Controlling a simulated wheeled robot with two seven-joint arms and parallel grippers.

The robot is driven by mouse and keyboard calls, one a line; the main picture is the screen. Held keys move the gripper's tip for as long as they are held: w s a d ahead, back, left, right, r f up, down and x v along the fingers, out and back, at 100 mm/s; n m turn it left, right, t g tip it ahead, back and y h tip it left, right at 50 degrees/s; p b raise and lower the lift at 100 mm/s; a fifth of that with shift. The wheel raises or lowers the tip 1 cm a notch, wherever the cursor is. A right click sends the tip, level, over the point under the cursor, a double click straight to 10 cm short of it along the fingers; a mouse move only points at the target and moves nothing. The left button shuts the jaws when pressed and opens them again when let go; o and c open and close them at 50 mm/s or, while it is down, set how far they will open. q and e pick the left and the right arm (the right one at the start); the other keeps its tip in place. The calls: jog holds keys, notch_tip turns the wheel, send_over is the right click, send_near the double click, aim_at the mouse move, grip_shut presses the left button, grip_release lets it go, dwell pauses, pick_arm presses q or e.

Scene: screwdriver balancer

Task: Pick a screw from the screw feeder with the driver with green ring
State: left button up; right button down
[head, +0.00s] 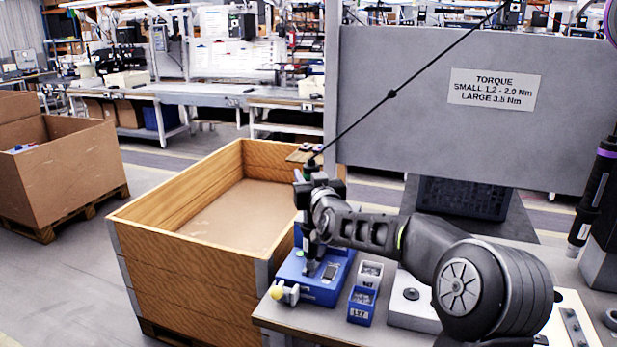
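My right gripper (309,196) comes in from the right and is shut on a dark driver (312,245). The driver stands about upright, with a cable running from its top to the upper right. Its lower end is over the blue screw feeder (325,287) at the table's left edge. I cannot tell whether the tip touches the feeder or holds a screw. Another driver (598,185) with a purple ring hangs at the right edge. My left gripper is not in view.
A grey bin (370,271) and a blue bin (361,304) stand right of the feeder. A grey panel (400,110) with a torque label rises behind the table. A large wooden crate (185,285) stands left of the table. A black crate (464,198) sits below the panel.

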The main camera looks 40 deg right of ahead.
jog(key=shift+a, duration=0.1)
notch_tip(320, 180, up, 7)
jog(key=p, duration=0.4)
dwell(0.5)
jog(key=shift+f, duration=0.15)
